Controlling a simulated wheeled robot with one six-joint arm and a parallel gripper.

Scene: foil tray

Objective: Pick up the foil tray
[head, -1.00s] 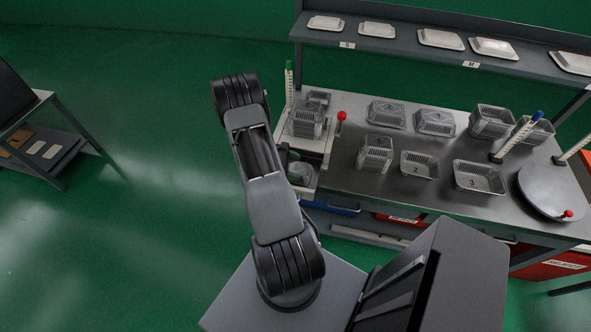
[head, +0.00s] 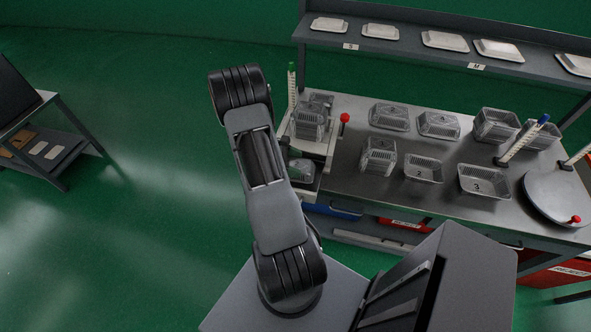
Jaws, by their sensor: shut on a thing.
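Several foil trays stand on the steel bench (head: 345,178). More stacks stand at the right (head: 495,125) and at the left end (head: 310,122). Which one the task means cannot be told. My arm rises in the foreground to its bent elbow; my gripper is out of sight, so what it holds does not show.
A shelf (head: 420,25) with pale trays runs above the bench. Upright posts with green (head: 292,85) and blue (head: 522,139) tops, a red-knobbed lever (head: 344,120) and a round plate (head: 557,198) stand on the bench. Open green floor (head: 130,230) lies to the left.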

